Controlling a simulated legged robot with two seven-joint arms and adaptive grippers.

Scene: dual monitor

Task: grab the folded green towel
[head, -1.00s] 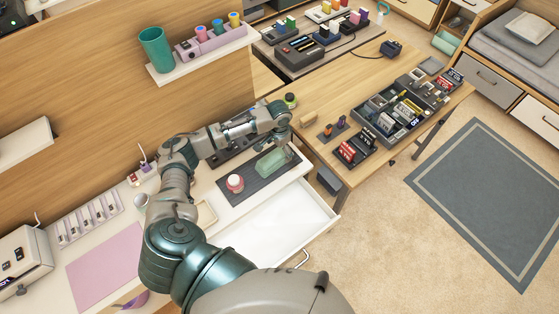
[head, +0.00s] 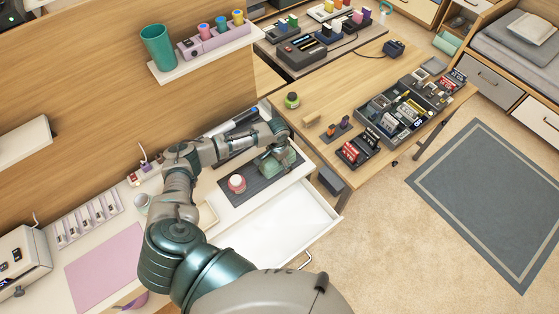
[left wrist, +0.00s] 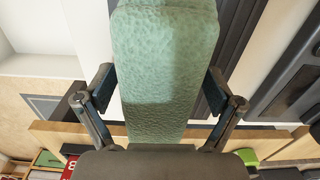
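The folded green towel (head: 268,165) lies on a dark mat (head: 240,187) on the white desk, above an open drawer. My left gripper (head: 281,148) is right over the towel, partly hiding it. In the left wrist view the green towel (left wrist: 165,55) fills the space between the two spread fingers of my left gripper (left wrist: 160,88). One finger is on each side, close to the towel's edges; I cannot tell whether they touch it. My right gripper is not in view.
A pink-and-white jar (head: 237,184) stands on the mat left of the towel. The white drawer (head: 285,225) is pulled out in front. A wooden table (head: 330,105) with trays and a small green jar (head: 291,100) adjoins on the right.

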